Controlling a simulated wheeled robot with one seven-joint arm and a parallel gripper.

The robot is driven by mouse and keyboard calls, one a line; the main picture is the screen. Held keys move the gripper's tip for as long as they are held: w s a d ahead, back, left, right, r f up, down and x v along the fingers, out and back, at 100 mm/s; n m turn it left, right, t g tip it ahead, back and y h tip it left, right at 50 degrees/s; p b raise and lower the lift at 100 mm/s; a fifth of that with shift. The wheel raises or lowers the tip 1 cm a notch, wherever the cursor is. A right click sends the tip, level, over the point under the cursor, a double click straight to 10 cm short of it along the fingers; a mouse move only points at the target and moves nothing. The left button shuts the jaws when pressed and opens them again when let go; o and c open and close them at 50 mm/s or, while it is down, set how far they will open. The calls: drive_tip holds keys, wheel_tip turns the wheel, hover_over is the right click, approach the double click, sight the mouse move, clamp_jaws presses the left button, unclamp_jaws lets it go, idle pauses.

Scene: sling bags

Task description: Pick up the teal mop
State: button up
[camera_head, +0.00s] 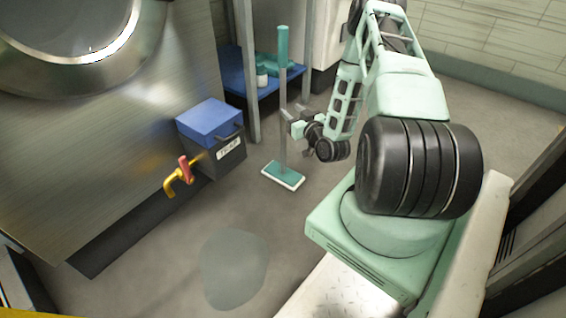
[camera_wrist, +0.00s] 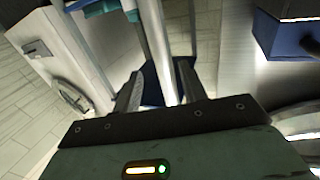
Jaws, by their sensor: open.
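The teal mop stands upright on the floor, with a teal grip (camera_head: 283,48) on top, a thin grey pole (camera_head: 283,95) and a flat teal head (camera_head: 283,175) edged in white. My gripper (camera_head: 288,121) is beside the pole at about mid-height in the head view. In the wrist view my gripper (camera_wrist: 162,85) has its two dark fingers apart. A pale pole (camera_wrist: 157,50), apparently the mop's, runs down between them. I cannot tell whether either finger touches it.
A blue-lidded grey box (camera_head: 210,135) and a yellow valve pipe with a red handle (camera_head: 184,170) are left of the mop. A blue shelf (camera_head: 236,75) with grey posts stands behind. A puddle-like patch (camera_head: 234,268) lies on the otherwise open floor in front.

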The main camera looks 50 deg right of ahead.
sight(284, 104)
drive_tip(key=shift+b+x, duration=1.7)
drive_tip(key=shift+x, duration=1.4)
drive_tip(key=shift+a+r, duration=0.1)
drive_tip(key=shift+r, duration=0.1)
clamp_jaws()
